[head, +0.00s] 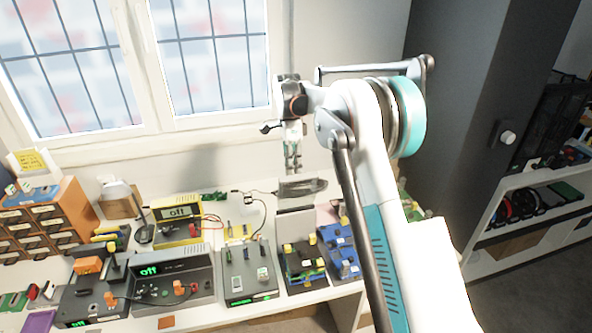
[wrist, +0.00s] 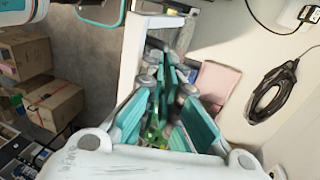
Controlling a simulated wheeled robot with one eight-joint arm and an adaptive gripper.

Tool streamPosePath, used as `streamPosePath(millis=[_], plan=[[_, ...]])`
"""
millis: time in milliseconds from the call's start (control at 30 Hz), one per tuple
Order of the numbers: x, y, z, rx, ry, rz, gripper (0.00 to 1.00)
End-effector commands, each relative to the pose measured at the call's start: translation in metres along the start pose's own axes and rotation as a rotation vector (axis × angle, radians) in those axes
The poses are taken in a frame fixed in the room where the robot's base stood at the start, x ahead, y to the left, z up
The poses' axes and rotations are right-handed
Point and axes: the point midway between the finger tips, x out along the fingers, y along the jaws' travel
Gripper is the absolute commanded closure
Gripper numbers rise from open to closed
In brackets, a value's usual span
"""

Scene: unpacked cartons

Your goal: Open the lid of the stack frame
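My gripper (head: 293,168) hangs pointing down above the workbench, in front of the wall to the right of the window. Its two fingers show a narrow gap and hold nothing that I can see. In the wrist view its teal fingers (wrist: 168,85) reach over the bench, with green parts visible between them. I cannot tell for sure which unit is the stack frame. A likely one is the black unit with yellow knobs and green boards (head: 303,264), below the gripper. A grey upright panel (head: 296,222) stands behind it. The fingers appear apart from both; a lid is not clearly visible.
A blue unit (head: 341,250) stands close on the right, and a grey box (head: 249,270) on the left. Cartons (wrist: 50,98) stand on the floor. A dark cabinet (head: 462,110) rises at right.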

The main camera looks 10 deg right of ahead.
Motion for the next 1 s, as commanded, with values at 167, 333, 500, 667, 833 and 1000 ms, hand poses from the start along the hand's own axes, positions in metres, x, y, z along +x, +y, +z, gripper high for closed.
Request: streamPosePath(millis=[167,333,500,667,833,1000], plan=[[0.0127,-0.0161,-0.0001,0.000,0.000,0.029,1.00],[0.0124,-0.0194,-0.0001,0.000,0.000,0.052,1.00],[0.0124,-0.0206,-0.0002,0.000,0.000,0.060,1.00],[0.0125,-0.0207,-0.0001,0.000,0.000,0.061,1.00],[0.0125,-0.0207,-0.0001,0.000,0.000,0.061,1.00],[0.0125,-0.0207,-0.0001,0.000,0.000,0.061,0.71]])
